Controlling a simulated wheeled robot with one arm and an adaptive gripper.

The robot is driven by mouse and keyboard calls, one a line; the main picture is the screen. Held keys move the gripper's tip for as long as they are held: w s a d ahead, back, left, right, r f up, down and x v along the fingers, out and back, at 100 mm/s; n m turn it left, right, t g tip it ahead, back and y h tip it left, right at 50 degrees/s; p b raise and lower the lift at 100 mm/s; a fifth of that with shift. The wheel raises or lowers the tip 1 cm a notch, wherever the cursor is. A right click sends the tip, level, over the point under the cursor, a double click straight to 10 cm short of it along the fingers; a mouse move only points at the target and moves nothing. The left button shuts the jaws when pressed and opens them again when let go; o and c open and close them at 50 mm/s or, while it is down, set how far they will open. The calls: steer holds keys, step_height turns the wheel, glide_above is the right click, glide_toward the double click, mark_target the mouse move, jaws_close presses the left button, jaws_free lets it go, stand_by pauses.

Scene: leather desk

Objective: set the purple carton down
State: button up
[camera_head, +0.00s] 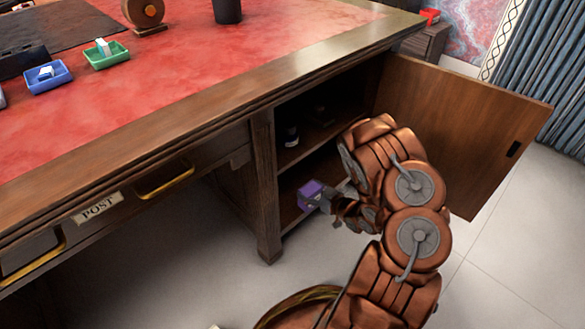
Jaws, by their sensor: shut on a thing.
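The purple carton (311,190) is a small box at the front of the desk's open cupboard (262,190), low down, near the lower shelf board. My gripper (325,201) is shut on it, reaching in from the right. The gripper and arm hide part of the carton and much of the cupboard's inside. I cannot tell whether the carton touches the board beneath it.
The cupboard door (450,125) stands wide open on the right. A dark item (290,136) stands on the upper shelf. The red desktop holds a blue tray (48,78) and a green tray (106,55). A drawer with a brass handle (165,182) is left of the cupboard.

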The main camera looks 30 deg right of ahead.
steer(key=w+d+f+b, duration=0.1)
steer(key=w+b, duration=0.1)
steer(key=w, duration=0.2)
steer(key=w+d+f+b, duration=0.1)
steer(key=w+f+b, duration=0.1)
steer(key=w, duration=0.3)
steer(key=w+d+f+b, duration=0.1)
steer(key=w+f+b, duration=0.1)
steer(key=w, duration=0.2)
steer(key=shift+w+d, duration=0.35)
steer(key=shift+d, duration=0.05)
steer(key=shift+r, duration=0.1)
steer(key=o, duration=1.2)
